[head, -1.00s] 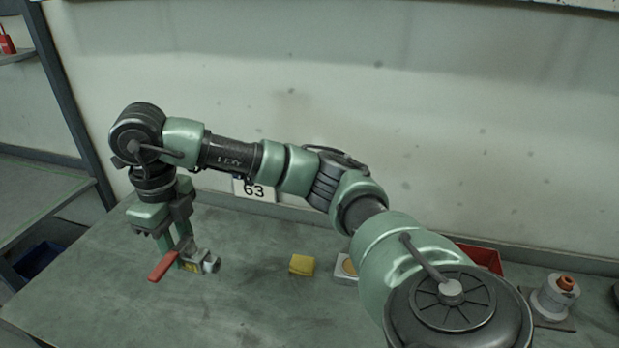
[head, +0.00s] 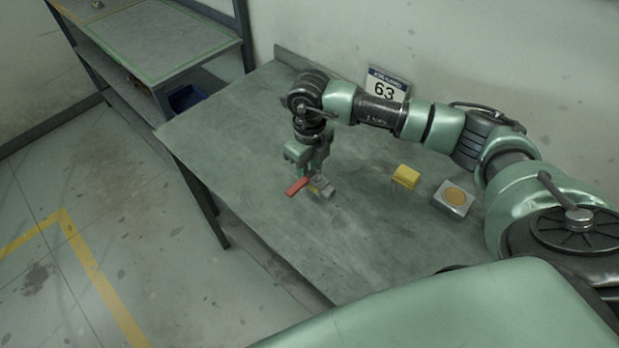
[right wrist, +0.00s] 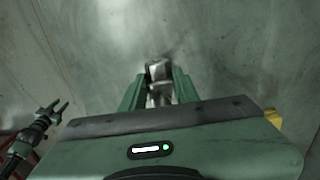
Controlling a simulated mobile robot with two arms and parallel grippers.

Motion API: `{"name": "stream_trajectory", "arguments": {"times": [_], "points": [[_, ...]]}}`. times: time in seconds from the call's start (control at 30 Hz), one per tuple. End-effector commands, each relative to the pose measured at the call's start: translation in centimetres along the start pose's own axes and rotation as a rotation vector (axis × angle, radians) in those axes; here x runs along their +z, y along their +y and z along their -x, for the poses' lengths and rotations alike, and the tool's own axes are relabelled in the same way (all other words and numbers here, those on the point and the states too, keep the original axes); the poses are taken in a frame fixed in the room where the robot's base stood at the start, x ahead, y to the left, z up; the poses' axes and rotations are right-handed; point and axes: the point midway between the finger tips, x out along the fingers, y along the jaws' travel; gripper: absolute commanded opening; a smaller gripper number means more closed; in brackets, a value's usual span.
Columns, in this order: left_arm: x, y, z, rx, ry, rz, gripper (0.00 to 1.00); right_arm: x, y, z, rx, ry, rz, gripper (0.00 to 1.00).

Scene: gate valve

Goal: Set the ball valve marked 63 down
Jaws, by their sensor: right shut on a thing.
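The ball valve (head: 321,189) has a grey metal body and a red lever handle (head: 297,187). My right gripper (head: 315,178) points down and is shut on its body. The valve is low over the left part of the grey-green workbench (head: 240,130); I cannot tell whether it touches the top. In the right wrist view the metal body (right wrist: 159,88) shows between the two green fingers, and the red handle is hidden.
A yellow block (head: 405,176) and a grey box with a round tan top (head: 454,198) lie right of the valve. The bench around the valve is clear. A shelf unit (head: 150,45) stands beyond the bench's left end.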

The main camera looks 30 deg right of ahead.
Motion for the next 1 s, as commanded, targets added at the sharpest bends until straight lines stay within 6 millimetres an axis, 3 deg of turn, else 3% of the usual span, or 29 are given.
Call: {"name": "stream_trajectory", "arguments": {"times": [0.4,0.77,0.8,0.83,1.0], "points": [[0.5,-0.1,1.3,-0.001,-0.010,-0.001,0.36,0.1,0.0,-4.3,0.000,-0.003,0.000,0.00],[0.5,-0.2,0.8,-0.002,-0.010,-0.003,0.36,0.1,0.0,-4.8,0.000,-0.004,0.000,0.00],[0.5,-0.2,1.0,-0.002,-0.010,-0.003,0.36,0.0,0.0,-4.7,0.000,-0.002,0.000,0.42],[0.5,-0.2,1.0,-0.002,-0.010,-0.003,0.36,0.0,0.0,-4.7,0.000,-0.002,0.000,0.50],[0.5,-0.2,1.0,-0.002,-0.009,-0.003,0.36,0.0,0.0,-4.7,0.000,-0.001,0.000,0.52]]}}
